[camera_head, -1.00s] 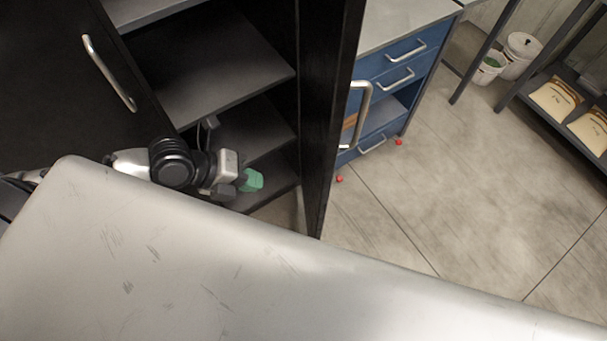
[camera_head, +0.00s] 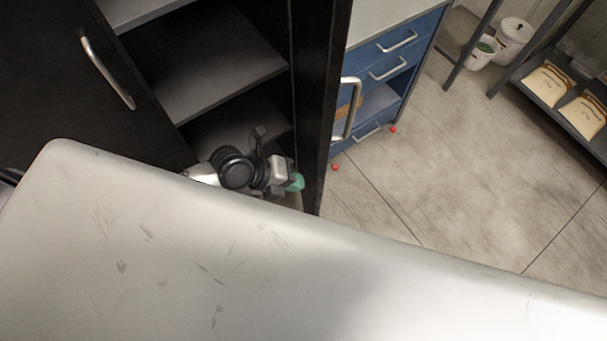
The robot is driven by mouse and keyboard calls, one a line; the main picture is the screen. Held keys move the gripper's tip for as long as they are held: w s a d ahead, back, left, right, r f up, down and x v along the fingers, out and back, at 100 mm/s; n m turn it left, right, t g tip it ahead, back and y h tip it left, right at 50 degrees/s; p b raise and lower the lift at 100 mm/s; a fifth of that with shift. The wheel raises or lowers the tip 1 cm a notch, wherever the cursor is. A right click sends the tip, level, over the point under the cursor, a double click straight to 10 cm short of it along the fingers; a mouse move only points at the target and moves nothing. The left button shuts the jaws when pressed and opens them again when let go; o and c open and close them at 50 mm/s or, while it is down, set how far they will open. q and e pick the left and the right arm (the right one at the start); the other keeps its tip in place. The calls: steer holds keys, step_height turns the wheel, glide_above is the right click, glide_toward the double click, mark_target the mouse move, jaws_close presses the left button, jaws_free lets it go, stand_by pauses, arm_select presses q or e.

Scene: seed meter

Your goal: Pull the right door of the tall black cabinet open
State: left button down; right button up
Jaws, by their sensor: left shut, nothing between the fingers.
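The tall black cabinet (camera_head: 200,75) stands at the upper left with grey shelves inside. Its right door (camera_head: 322,110) stands open and is seen nearly edge-on, with a metal bar handle (camera_head: 348,112) on its far side. The left door (camera_head: 50,85), with its own handle (camera_head: 108,72), covers the cabinet's left part. My left gripper (camera_head: 292,181) is shut and holds nothing. Its green tip is at the lower inner side of the right door; I cannot tell whether it touches. My right gripper is not in view.
A blue drawer unit (camera_head: 385,75) stands behind the right door. Clear floor (camera_head: 460,170) lies to the right. White buckets (camera_head: 513,40) and a rack with bags (camera_head: 550,83) are at the upper right. A pale scratched metal surface fills the foreground and hides what is below.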

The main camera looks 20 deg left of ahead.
arm_select(q)
steer(key=shift+w+d+p, duration=0.15)
steer(key=shift+w+d, duration=0.1)
steer(key=shift+d, duration=0.25)
steer(key=shift+w+d+p, duration=0.15)
steer(key=shift+w+d, duration=0.05)
steer(key=shift+d, duration=0.25)
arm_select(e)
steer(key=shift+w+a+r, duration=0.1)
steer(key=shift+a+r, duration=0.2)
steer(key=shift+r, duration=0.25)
